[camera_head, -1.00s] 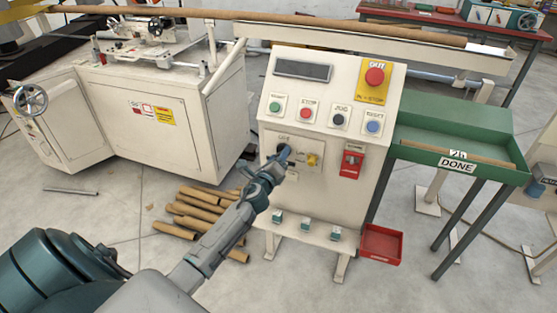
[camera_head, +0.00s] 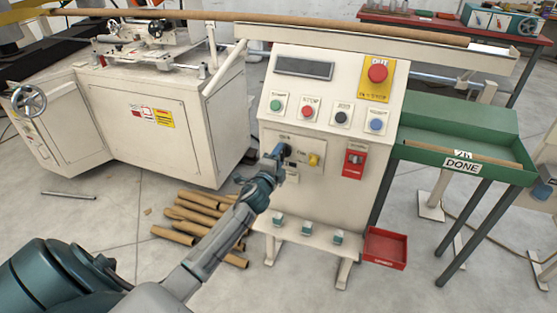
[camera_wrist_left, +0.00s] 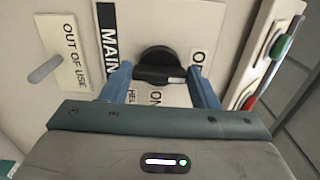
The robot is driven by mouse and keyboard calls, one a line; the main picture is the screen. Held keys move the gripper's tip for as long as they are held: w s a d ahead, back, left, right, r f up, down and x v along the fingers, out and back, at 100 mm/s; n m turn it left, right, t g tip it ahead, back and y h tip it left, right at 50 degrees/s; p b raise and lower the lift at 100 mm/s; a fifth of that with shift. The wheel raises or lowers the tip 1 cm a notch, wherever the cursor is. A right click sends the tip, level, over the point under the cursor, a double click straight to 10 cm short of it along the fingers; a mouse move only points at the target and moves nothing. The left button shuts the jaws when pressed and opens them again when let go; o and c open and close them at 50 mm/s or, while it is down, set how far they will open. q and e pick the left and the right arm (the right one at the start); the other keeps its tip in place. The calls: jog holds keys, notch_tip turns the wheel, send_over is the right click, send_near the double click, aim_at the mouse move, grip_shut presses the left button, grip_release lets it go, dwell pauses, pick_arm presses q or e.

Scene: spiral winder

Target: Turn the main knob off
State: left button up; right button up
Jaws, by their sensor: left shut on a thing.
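The black main knob (camera_wrist_left: 160,66) sits on the front of the cream control cabinet (camera_head: 340,190), beside a sign reading MAIN (camera_wrist_left: 108,35). In the left wrist view its bar lies roughly crosswise, with a white mark near its right end. My left gripper (camera_wrist_left: 160,82) has a blue finger on each side of the knob and is shut on it. In the head view my left gripper (camera_head: 280,152) reaches the cabinet front and mostly hides the knob. My right gripper is not in view.
Several push buttons and a red stop button (camera_head: 377,73) are above. Cardboard tubes (camera_head: 195,215) lie on the floor. A green DONE tray (camera_head: 450,150) stands right.

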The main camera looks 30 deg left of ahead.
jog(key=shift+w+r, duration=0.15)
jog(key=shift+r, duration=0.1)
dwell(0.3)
pick_arm(q)
jog(key=o, duration=1)
jog(key=shift+b+v, duration=0.8)
jog(key=shift+v, duration=4.65)
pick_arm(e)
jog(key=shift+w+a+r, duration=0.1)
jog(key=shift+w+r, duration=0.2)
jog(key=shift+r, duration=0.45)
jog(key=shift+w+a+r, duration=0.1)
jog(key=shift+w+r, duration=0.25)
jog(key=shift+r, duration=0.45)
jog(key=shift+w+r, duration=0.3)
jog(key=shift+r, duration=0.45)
pick_arm(q)
jog(key=shift+a, duration=0.1)
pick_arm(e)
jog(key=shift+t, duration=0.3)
